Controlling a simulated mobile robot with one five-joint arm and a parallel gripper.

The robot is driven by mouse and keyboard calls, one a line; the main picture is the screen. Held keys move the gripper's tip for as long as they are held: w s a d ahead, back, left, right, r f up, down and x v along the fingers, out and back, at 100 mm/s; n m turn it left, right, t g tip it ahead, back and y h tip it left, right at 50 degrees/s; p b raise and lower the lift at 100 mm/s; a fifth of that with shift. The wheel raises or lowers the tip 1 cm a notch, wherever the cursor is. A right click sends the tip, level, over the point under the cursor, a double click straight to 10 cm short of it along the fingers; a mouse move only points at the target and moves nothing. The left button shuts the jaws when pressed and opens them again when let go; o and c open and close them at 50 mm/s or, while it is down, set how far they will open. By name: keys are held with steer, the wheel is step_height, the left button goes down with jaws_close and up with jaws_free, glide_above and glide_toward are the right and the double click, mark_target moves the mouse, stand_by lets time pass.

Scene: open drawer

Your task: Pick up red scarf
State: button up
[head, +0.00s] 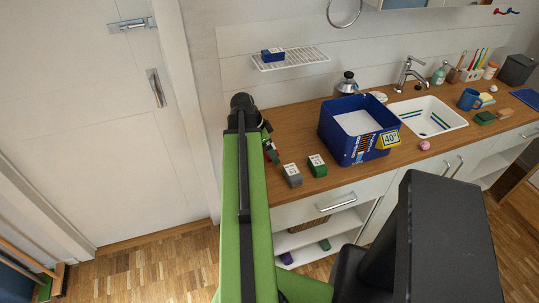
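I cannot make out a red scarf for certain in the head view. My arm rises through the middle of the picture to a dark joint near the counter's left end. I cannot make out my gripper's fingers or anything held in them.
A blue crate (348,149) with a yellow tag stands on the counter (300,125). A grey box (292,176) and a green box (317,166) lie near the front edge. A white sink (447,111) is at the right. The drawer below (336,203) looks shut.

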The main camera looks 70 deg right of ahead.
steer(key=c, duration=1.2)
steer(key=shift+r, duration=0.1)
steer(key=shift+c, duration=0.3)
